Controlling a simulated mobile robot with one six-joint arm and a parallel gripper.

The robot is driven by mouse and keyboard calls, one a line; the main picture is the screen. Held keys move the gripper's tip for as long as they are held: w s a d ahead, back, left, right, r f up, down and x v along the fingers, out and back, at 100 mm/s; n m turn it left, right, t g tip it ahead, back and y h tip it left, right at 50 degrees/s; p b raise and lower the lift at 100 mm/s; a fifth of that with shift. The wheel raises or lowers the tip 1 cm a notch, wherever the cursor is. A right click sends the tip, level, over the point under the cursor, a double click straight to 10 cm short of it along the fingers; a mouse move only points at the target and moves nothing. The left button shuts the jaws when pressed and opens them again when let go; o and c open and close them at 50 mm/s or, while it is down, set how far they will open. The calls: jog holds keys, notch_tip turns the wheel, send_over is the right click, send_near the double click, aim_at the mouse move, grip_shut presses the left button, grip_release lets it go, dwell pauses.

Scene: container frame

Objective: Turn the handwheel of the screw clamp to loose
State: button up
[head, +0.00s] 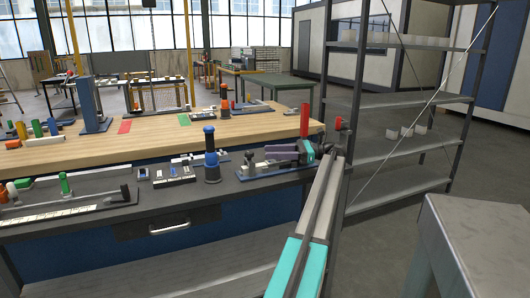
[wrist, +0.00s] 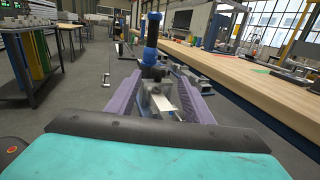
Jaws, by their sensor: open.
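A small grey metal fixture, apparently the screw clamp (head: 250,163), stands on a blue base plate on the dark lower shelf of the bench. In the wrist view its metal block (wrist: 160,97) shows between the fingers. A dark part (wrist: 153,72) sits at its far end; I cannot tell whether this is the handwheel. My gripper (head: 267,154) reaches in from the right, with its purple fingers open around or just above the fixture. In the wrist view the gripper (wrist: 157,80) has one finger on each side, and contact cannot be made out.
A small switch panel (head: 173,175) lies farther left. The wooden bench top (head: 150,130) rises behind the shelf. A metal rack (head: 410,100) stands right of my arm.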

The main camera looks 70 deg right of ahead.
jog(key=shift+s+d, duration=0.1)
jog(key=shift+s, duration=0.1)
dwell(0.3)
